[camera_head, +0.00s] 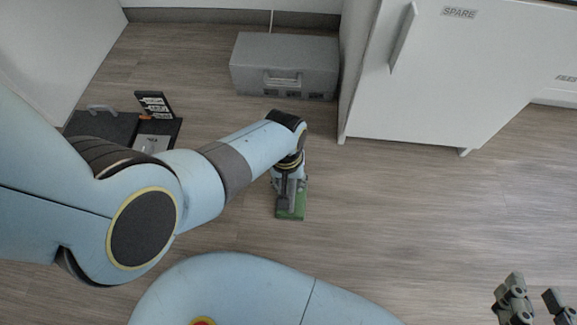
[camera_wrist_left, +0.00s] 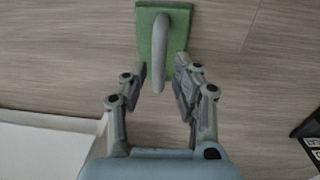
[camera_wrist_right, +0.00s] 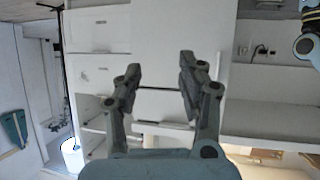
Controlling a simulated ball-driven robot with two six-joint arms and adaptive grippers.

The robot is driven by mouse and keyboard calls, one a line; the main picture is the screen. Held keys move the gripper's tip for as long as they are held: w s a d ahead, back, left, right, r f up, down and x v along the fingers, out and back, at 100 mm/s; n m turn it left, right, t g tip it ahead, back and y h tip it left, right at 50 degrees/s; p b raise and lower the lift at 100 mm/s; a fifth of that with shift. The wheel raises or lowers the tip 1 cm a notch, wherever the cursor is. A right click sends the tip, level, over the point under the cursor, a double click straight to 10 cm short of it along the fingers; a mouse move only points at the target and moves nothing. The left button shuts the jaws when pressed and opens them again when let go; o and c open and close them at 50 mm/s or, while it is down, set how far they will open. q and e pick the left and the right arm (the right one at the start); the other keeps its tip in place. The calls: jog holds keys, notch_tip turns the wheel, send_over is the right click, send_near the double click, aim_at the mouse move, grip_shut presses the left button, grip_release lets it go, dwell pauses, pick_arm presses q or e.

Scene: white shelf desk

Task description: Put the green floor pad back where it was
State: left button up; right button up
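The green floor pad (camera_head: 291,212) lies on the wood floor in the middle of the head view, partly hidden by my left gripper (camera_head: 290,185). In the left wrist view the pad (camera_wrist_left: 146,35) shows at the top with a grey arched handle (camera_wrist_left: 159,50). My left gripper (camera_wrist_left: 160,68) is open, with one finger on each side of the handle's lower part and visible gaps. My right gripper (camera_head: 535,300) is open and empty at the bottom right of the head view. It also shows open in the right wrist view (camera_wrist_right: 160,65).
A dark pad with a grey handle (camera_head: 103,112) and a small black label stand (camera_head: 154,104) are at the left. A grey case (camera_head: 284,62) stands at the back wall. A white cabinet marked SPARE (camera_head: 440,70) stands right of it. Floor right of the pad is clear.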

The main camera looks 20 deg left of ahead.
aim_at(290, 189)
pick_arm(q)
jog(key=shift+r, duration=0.3)
jog(key=shift+w+r+p, duration=0.1)
jog(key=shift+r+p, duration=0.35)
jog(key=shift+p, duration=0.05)
jog(key=shift+a+r+p, duration=0.1)
jog(key=shift+r+p, duration=0.8)
jog(key=shift+r, duration=0.05)
jog(key=shift+r+p, duration=0.85)
jog(key=shift+r, duration=0.1)
jog(key=shift+a+r+p, duration=0.1)
jog(key=shift+r+p, duration=0.4)
jog(key=shift+p, duration=0.05)
pick_arm(e)
jog(key=shift+s+d+r+g+h, duration=0.15)
jog(key=shift+r+g, duration=0.55)
jog(key=shift+g, duration=0.6)
jog(key=shift+s+d+r+g+h, duration=0.1)
jog(key=shift+s+r+g, duration=0.1)
jog(key=shift+r+g, duration=0.85)
jog(key=shift+s+d+r+g+h, duration=0.15)
jog(key=shift+r+g, duration=0.25)
jog(key=shift+g, duration=1.15)
pick_arm(q)
jog(key=shift+s+a, duration=0.1)
jog(key=shift+s, duration=0.1)
